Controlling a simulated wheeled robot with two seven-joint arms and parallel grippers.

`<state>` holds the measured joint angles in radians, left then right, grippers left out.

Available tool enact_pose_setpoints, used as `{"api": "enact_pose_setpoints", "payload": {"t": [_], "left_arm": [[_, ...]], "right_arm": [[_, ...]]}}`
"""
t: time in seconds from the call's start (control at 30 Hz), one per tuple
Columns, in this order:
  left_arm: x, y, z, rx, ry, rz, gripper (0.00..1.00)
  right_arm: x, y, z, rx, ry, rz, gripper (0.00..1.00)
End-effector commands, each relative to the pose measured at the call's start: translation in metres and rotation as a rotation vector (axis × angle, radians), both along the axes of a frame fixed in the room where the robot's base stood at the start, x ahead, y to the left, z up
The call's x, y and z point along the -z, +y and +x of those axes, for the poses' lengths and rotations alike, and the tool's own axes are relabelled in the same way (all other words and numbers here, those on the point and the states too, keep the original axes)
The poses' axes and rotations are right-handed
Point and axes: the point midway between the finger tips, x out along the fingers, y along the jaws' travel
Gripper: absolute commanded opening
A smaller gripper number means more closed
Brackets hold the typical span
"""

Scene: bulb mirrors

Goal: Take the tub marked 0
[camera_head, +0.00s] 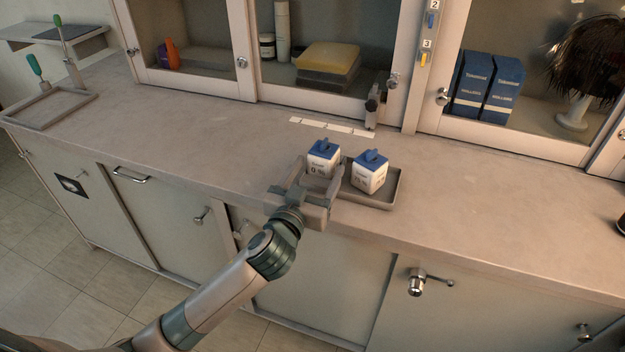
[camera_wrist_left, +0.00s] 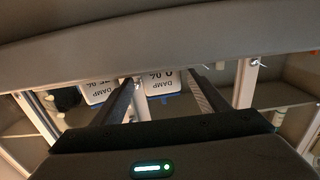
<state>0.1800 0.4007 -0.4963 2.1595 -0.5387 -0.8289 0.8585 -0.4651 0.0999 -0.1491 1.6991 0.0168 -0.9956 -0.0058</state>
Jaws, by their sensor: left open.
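Two white tubs with blue lids stand side by side at a grey tray (camera_head: 380,201) on the counter. The left tub is marked 0 (camera_head: 323,160); the mark on the right tub (camera_head: 369,174) is too small to read surely. My left gripper (camera_head: 322,169) is open at the tub marked 0, with its fingers pointing toward the tub from the front. In the left wrist view the tub marked 0 (camera_wrist_left: 162,84) shows upside down between the two fingers, and the other tub (camera_wrist_left: 98,90) lies left of them. I cannot tell whether the fingers touch it. My right gripper is not in view.
Behind the tray stand a strip of white labels (camera_head: 332,127) and a small grey fixture (camera_head: 373,106). Glass-fronted cabinets hold a yellow sponge-like block (camera_head: 329,58) and blue boxes (camera_head: 473,85). The counter between is clear.

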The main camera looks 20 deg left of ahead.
Motion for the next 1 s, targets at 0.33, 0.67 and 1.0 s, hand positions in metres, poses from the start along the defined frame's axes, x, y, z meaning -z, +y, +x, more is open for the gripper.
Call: {"api": "enact_pose_setpoints", "payload": {"t": [0.33,0.67,1.0], "left_arm": [[0.0,0.0,0.01,-0.001,0.001,0.0,0.68],[0.0,0.0,0.015,0.0,0.001,0.001,0.68],[0.0,0.0,0.015,0.0,0.001,0.001,0.42]], "right_arm": [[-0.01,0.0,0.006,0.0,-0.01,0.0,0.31],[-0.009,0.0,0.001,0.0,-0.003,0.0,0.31],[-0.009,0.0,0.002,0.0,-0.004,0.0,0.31]]}}
